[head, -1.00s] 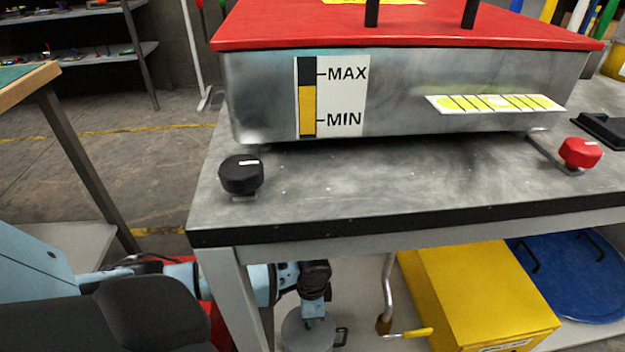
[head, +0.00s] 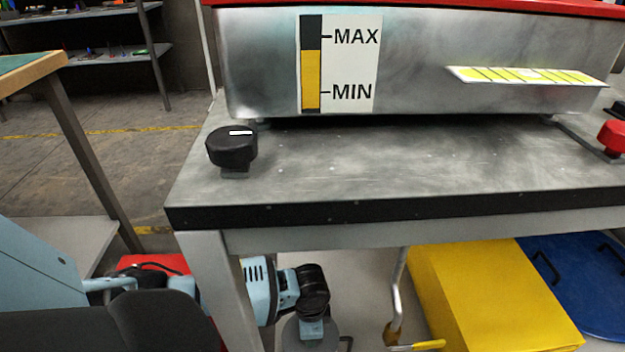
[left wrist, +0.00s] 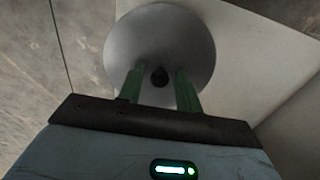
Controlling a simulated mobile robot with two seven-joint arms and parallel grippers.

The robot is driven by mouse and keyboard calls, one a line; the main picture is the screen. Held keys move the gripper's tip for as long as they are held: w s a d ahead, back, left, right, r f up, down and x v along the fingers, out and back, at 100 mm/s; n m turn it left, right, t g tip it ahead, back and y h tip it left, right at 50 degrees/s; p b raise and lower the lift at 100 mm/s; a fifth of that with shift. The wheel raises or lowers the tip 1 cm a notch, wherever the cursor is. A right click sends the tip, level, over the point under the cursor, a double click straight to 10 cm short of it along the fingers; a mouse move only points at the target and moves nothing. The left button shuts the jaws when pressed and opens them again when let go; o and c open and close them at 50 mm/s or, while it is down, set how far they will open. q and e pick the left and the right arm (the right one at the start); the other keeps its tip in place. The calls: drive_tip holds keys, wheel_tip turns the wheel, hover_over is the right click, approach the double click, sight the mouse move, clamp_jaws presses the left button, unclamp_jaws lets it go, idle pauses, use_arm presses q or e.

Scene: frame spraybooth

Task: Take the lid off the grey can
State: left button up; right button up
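The grey can (head: 290,338) stands below the table, cut off by the bottom edge of the head view. My left gripper (head: 311,332) reaches down over its top. In the left wrist view the can's round grey lid (left wrist: 160,35) has a small dark knob (left wrist: 159,77) in its middle. The two green fingers of my left gripper (left wrist: 158,73) are apart, one on each side of the knob, with a gap on both sides. Whether the fingertips are level with the knob is hard to tell. My right gripper is in neither view.
The metal table (head: 400,170) is above my left arm, its leg (head: 216,285) in front of it. A bent metal pipe with a yellow handle (head: 415,345), a yellow box (head: 490,295) and a blue round lid (head: 590,285) are to the right. A black knob (head: 232,148) sits on the table.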

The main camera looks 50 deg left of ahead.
use_arm(q)
drive_tip(key=shift+r, duration=0.15)
drive_tip(key=shift+c, duration=0.4)
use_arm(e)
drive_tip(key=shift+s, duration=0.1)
use_arm(q)
clamp_jaws()
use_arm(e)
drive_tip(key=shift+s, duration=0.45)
